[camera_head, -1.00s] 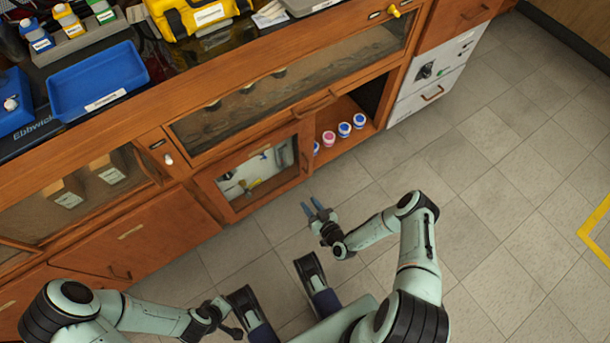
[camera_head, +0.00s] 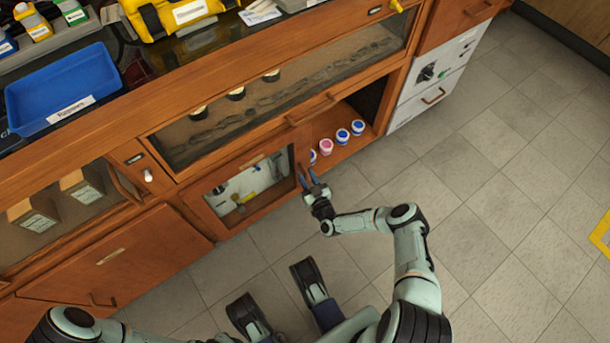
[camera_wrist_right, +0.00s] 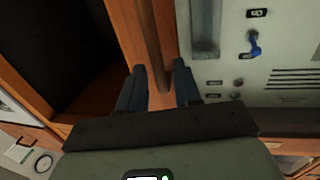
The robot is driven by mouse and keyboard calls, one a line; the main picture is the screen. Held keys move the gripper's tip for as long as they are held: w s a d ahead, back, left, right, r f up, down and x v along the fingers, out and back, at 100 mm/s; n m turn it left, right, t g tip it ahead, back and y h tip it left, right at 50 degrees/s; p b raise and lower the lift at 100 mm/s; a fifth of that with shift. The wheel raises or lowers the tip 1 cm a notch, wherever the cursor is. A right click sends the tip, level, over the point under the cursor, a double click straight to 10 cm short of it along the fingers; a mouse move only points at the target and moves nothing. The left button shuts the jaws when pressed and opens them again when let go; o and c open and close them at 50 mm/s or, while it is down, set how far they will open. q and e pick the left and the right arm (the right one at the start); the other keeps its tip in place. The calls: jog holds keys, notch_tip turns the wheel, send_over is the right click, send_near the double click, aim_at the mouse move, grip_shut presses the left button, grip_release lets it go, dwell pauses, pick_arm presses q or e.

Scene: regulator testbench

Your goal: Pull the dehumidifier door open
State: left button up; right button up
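The dehumidifier door (camera_head: 197,207) is a wood-framed glass door low in the cabinet, and it looks closed. A pale panel with a blue lever (camera_wrist_right: 254,46) shows through its glass. Its upright wooden handle (camera_wrist_right: 155,45) is on the right side of the door. My right gripper (camera_head: 310,181) is at that handle. In the right wrist view the fingers of the gripper (camera_wrist_right: 158,88) are apart, one on each side of the handle, with gaps visible. Whether either finger touches it cannot be told. My left gripper is out of view below the head picture.
Right of the door is an open shelf with several small jars (camera_head: 326,146), close to my right gripper. A long glass-fronted drawer (camera_head: 290,95) with a handle is above. A blue tray (camera_head: 62,88) sits on the bench top. The tiled floor (camera_head: 480,200) at right is clear.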

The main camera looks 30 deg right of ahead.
jog(key=shift+w+d, duration=0.1)
jog(key=shift+w, duration=0.55)
grip_shut()
jog(key=shift+s, duration=0.1)
